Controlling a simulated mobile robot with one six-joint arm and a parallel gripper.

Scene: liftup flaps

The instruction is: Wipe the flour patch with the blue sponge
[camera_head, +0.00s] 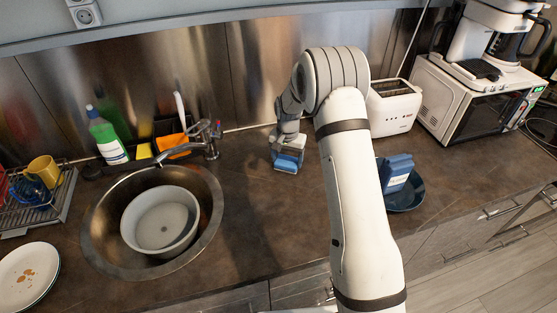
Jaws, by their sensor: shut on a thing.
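My gripper (290,146) is at the back of the brown counter, right of the sink and in front of the metal backsplash. It is shut on the blue sponge (287,162), which sits below the fingers at counter level. I cannot tell whether the sponge touches the counter. No flour patch can be made out on the visible counter; my arm hides part of the surface to the right.
A sink (96,240) with a grey basin (160,222) is at the left. A toaster (394,107) and a microwave (455,105) stand at the back right. A blue pan (408,200) holding a blue package (396,173) is right of my arm. Counter (245,225) in front of the sponge is clear.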

